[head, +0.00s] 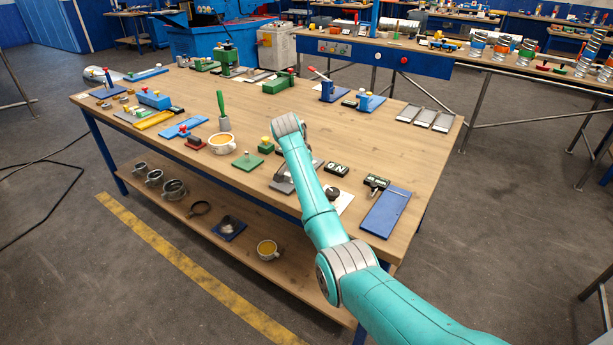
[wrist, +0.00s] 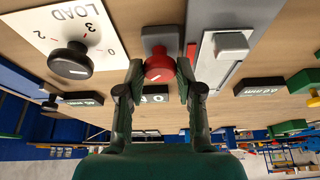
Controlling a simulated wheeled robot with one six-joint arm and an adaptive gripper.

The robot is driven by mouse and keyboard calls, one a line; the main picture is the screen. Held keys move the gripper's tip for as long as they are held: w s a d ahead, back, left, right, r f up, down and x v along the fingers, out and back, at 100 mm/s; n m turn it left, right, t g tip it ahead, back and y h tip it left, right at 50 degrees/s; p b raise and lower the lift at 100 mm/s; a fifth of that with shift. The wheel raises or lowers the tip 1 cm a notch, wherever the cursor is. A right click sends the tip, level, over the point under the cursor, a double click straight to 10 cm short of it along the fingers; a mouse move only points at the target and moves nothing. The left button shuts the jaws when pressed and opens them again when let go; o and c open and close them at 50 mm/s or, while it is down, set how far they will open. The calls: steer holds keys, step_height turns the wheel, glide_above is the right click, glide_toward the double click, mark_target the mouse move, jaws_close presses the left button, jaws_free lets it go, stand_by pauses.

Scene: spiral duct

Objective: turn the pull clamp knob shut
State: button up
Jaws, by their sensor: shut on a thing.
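A round red knob (wrist: 158,69), which looks like the pull clamp knob, stands on a small grey base (wrist: 160,36) in the wrist view. A white line marks its face. My gripper (wrist: 159,72) is shut on this knob, with one dark finger on each side of it. In the head view my own arm hides the knob and my fingertips.
Left of the knob, a black dial (wrist: 70,60) sits on a white LOAD plate (wrist: 103,18). To the right is a grey plate with a raised block (wrist: 231,44). Black labels (wrist: 80,99) stand nearby. The wooden table (head: 300,105) holds several other fixtures.

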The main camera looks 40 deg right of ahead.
steer(key=m+g, duration=0.1)
steer(key=m, duration=0.3)
steer(key=shift+w+m+g, duration=0.15)
steer(key=shift+m+g, duration=0.15)
steer(key=shift+g, duration=0.1)
steer(key=shift+m+g, duration=0.7)
steer(key=shift+m, duration=1.2)
steer(key=o, duration=1.1)
steer(key=shift+w, duration=0.1)
steer(key=shift+o, duration=0.2)
steer(key=v, duration=1.2)
steer(key=shift+d, duration=0.1)
